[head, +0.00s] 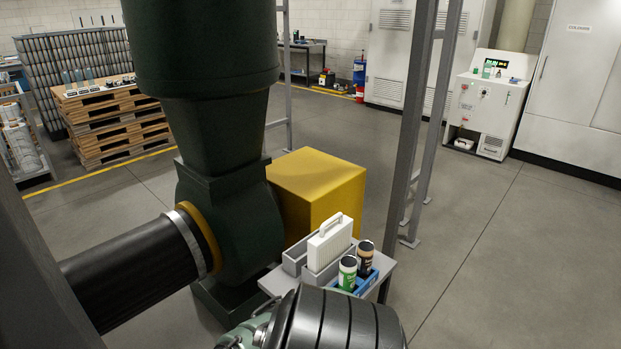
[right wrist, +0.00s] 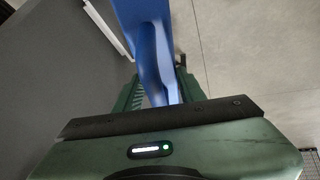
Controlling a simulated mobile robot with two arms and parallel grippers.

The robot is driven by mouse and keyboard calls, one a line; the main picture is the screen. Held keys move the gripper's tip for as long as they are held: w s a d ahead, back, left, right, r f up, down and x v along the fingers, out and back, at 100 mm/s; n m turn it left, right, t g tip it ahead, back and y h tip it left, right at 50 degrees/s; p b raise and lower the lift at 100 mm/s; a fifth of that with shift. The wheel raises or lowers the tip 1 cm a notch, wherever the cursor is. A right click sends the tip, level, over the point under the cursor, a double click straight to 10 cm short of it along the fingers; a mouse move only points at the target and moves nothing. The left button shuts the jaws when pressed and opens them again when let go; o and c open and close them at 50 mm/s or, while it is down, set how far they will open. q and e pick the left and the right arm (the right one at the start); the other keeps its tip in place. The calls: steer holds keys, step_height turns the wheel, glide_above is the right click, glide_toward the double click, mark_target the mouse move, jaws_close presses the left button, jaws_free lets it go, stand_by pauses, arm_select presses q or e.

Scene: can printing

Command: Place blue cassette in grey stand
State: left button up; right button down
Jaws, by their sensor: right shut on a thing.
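The grey stand (head: 320,278) sits on a small light table at the lower middle of the head view. A white cassette (head: 331,238) with a handle stands upright in it, and a slot to its left looks empty. In the right wrist view the blue cassette (right wrist: 148,35) sits between the green fingers of my right gripper (right wrist: 158,92), which is shut on it. Its upper part runs out of the frame. My right gripper is hidden in the head view behind my own arm. My left gripper is in neither view.
A blue tray (head: 363,281) with a green-and-white can (head: 347,272) and a dark-and-tan can (head: 365,258) stands right of the stand. A yellow box (head: 318,184) and a dark green machine (head: 228,215) are behind and left. Grey posts (head: 405,130) rise behind the table; floor at right is clear.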

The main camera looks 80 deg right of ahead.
steer(key=s+d+f+m+h, duration=0.4)
steer(key=d+m, duration=0.3)
steer(key=m, duration=0.2)
steer(key=shift+s+d+f+m+h, duration=0.15)
steer(key=shift+s+f+m+h, duration=0.2)
steer(key=shift+s+h, duration=0.4)
steer(key=shift+s, duration=0.1)
